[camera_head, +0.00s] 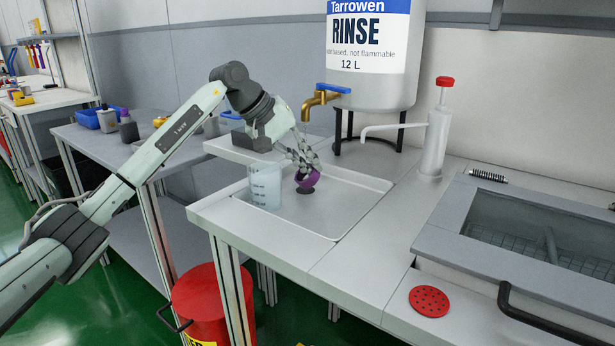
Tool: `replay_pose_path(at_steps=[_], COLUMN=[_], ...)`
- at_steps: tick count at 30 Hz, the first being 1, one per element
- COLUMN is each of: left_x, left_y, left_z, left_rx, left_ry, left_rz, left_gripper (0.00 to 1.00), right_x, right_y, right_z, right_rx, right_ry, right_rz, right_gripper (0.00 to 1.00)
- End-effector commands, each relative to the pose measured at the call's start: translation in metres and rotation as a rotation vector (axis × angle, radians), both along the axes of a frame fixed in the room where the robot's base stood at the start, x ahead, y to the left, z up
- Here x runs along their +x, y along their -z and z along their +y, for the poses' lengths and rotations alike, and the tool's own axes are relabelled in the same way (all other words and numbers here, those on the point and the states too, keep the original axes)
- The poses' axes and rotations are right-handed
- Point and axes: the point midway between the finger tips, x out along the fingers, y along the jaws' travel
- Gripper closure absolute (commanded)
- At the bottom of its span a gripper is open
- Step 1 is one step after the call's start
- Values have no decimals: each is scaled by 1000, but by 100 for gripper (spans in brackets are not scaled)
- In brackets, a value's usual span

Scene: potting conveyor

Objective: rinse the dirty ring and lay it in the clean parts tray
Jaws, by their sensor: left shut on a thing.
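My left gripper (302,165) is shut on a small purple round piece (308,179), which I take to be the ring. It holds the piece low over a shallow white tray (345,214), below and near the brass tap (318,99) of the rinse tank (372,85). A dark patch shows just under the piece; I cannot tell whether it is shadow or dirt. The fingers hide part of the piece. The tap has a blue lever; whether liquid runs is unclear. My right gripper is not in view. I cannot pick out a tray marked for clean parts.
A translucent beaker (264,186) stands close left of the gripper. A white pump bottle (436,140) with a red top, a grey basin (540,230) and a red perforated disc (429,301) are to the right. A red bin (208,300) stands below on the floor.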

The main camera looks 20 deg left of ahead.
Motion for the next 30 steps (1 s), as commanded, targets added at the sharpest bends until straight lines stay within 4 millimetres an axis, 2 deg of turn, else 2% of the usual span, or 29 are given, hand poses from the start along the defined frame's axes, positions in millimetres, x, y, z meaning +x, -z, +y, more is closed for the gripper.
replay_pose_path(at_steps=[22,30], left_x=[-1,-19], left_y=[0,2], left_z=[-12,-11], left_rx=[0,1], left_ry=[0,0], left_rz=[-2,-2], left_gripper=[100,100], right_x=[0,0], right_y=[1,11], right_z=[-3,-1], right_rx=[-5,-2], right_ry=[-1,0], right_rz=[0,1], right_gripper=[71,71])
